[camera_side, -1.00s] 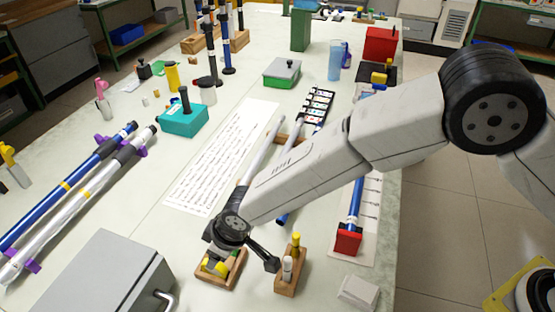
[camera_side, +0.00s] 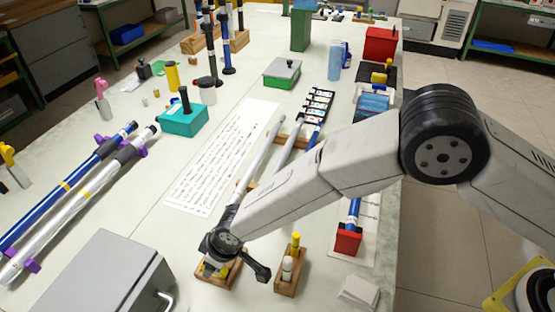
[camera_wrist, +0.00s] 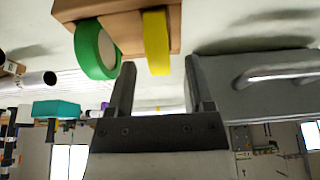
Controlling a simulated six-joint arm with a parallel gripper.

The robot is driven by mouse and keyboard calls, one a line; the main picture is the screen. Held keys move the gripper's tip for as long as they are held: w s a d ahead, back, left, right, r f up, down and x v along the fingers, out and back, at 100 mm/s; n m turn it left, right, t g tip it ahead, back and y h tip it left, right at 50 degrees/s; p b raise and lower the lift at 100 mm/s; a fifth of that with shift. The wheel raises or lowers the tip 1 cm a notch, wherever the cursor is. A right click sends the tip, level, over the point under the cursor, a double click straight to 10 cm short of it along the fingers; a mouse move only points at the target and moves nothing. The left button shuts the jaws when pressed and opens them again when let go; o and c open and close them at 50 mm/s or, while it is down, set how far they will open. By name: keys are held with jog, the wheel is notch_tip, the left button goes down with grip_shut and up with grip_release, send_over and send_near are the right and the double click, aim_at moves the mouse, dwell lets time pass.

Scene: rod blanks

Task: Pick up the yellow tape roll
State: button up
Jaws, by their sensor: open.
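The yellow tape roll (camera_wrist: 157,42) stands on edge at a wooden holder (camera_wrist: 115,12) in the wrist view. It also shows as a small yellow patch partly hidden under my wrist in the side view. A green tape roll (camera_wrist: 92,50) is beside it, to the left in the wrist view. My gripper (camera_wrist: 158,75) is open and empty. Its fingertips are just short of the yellow roll, which appears between them but nearer the left finger. In the side view my wrist covers much of the holder (camera_side: 228,278).
A second wooden block (camera_side: 288,277) holding a yellow-capped and a white item stands just right of the holder. A grey case (camera_side: 105,275) with a handle is at the left; it also looms right in the wrist view (camera_wrist: 270,85). Rods lie behind my wrist.

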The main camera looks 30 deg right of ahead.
jog(key=shift+x, duration=0.85)
grip_shut()
